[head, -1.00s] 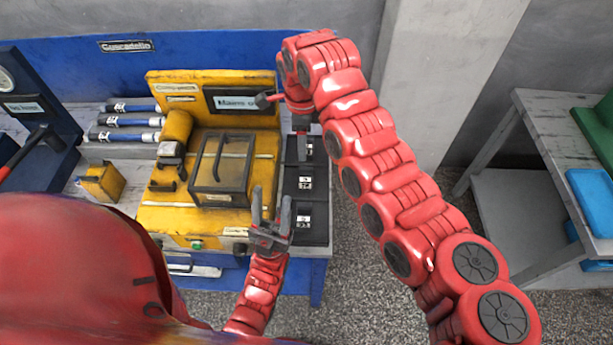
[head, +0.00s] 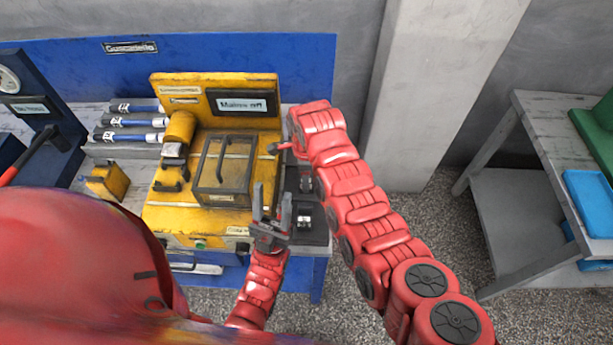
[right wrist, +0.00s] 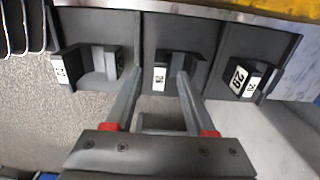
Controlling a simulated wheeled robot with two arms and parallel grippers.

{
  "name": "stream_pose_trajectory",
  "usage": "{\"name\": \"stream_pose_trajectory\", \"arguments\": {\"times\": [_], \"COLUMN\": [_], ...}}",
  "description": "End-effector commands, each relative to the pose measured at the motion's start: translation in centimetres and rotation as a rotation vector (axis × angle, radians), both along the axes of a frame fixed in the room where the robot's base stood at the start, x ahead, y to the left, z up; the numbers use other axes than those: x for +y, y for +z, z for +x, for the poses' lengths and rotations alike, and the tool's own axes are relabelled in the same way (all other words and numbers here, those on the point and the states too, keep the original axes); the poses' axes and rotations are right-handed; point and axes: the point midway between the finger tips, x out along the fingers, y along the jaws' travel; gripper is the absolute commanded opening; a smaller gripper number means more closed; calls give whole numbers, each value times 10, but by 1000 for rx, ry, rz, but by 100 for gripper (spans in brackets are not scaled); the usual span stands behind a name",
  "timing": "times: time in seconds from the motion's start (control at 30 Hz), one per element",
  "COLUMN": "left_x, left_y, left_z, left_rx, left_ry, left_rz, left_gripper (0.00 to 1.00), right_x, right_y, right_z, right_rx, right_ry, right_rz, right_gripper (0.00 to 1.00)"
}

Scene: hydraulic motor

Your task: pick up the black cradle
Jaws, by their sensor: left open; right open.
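Three black cradles with white labels stand in a row on a black base (right wrist: 96,22) in the right wrist view: a left one (right wrist: 112,62), a middle one (right wrist: 174,57) and a right one (right wrist: 243,72). I cannot tell which one the task means. My right gripper (right wrist: 160,78) is open, its two fingers pointing at the middle cradle; contact cannot be told. In the head view one cradle (head: 305,219) shows; my right arm mostly hides the others and the right gripper. My left gripper (head: 271,208) is open and empty above the yellow machine's front right corner.
The yellow machine (head: 195,220) with a clear-covered box (head: 222,172) stands left of the cradles. A grey table (head: 535,120) with a blue tray (head: 590,190) stands at right, across open floor.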

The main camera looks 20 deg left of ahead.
Motion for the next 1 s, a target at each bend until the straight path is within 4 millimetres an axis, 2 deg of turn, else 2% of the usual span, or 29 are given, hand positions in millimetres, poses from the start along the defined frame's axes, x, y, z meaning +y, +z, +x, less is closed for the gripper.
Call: {"name": "stream_pose_trajectory", "arguments": {"times": [0.2,0.43,0.73,1.0], "left_x": [0,0,0,0], "left_y": [5,4,4,4], "left_z": [0,0,0,0], "left_rx": [1,1,1,1], "left_ry": [0,0,0,0], "left_rz": [0,0,0,0], "left_gripper": [50,50,50,50], "right_x": [0,0,0,0], "right_y": [-14,-15,-15,-15], "right_z": [-1,-1,-1,-1], "right_rx": [2,1,2,2], "right_ry": [0,0,0,0], "right_rz": [-1,0,-1,-1], "right_gripper": [55,55,1,0]}}
